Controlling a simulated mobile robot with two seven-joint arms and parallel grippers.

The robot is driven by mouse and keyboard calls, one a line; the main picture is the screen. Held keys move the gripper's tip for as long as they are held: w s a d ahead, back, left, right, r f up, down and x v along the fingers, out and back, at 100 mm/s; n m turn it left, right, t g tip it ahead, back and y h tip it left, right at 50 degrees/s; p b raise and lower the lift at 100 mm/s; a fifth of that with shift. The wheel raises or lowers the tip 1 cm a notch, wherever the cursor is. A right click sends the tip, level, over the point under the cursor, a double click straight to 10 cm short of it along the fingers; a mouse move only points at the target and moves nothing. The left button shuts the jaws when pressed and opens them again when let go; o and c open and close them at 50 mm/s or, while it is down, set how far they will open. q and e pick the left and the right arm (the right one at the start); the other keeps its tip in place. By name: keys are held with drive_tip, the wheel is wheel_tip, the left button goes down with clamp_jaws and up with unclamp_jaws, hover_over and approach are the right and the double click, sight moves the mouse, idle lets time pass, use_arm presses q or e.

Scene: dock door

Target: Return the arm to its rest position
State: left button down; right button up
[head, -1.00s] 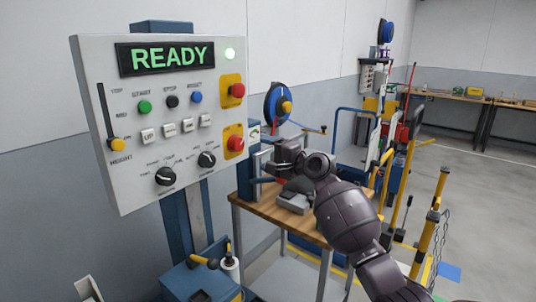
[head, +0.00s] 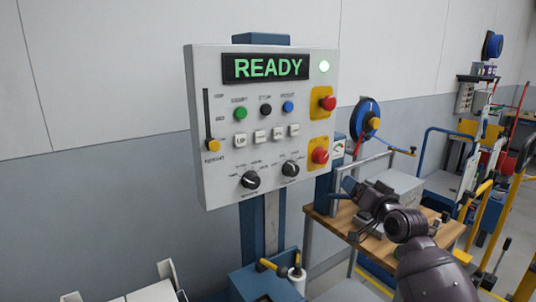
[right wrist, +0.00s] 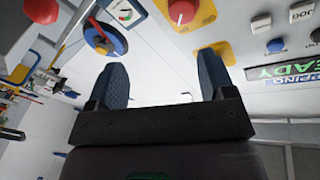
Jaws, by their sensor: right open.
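My right arm comes in from the lower right in the head view. Its gripper (head: 349,207) is in front of the wooden workbench, to the lower right of the control panel (head: 225,190), and holds nothing. In the right wrist view the two blue-grey fingers (right wrist: 162,70) stand wide apart with empty space between them. The same panel shows upside down at the top of the wrist view. My left gripper is not in view.
The wooden workbench (head: 322,221) carries a grey box and lies behind my right arm. A blue reel (head: 363,112) hangs on the wall. Yellow posts and carts stand at the right. A blue pedestal with a yellow-handled tool is below the panel.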

drive_tip(key=s+d+f+n+g+h, duration=0.1)
drive_tip(key=s+f+g+h, duration=0.1)
drive_tip(key=s+f, duration=1.6)
drive_tip(key=s+d+f+n+g+h, duration=0.2)
drive_tip(key=s+f+g+h, duration=0.1)
drive_tip(key=s+f, duration=1.5)
drive_tip(key=s+g, duration=0.1)
drive_tip(key=s, duration=0.5)
drive_tip(key=shift+s+d+f+h, duration=0.2)
drive_tip(key=shift+d+h, duration=0.1)
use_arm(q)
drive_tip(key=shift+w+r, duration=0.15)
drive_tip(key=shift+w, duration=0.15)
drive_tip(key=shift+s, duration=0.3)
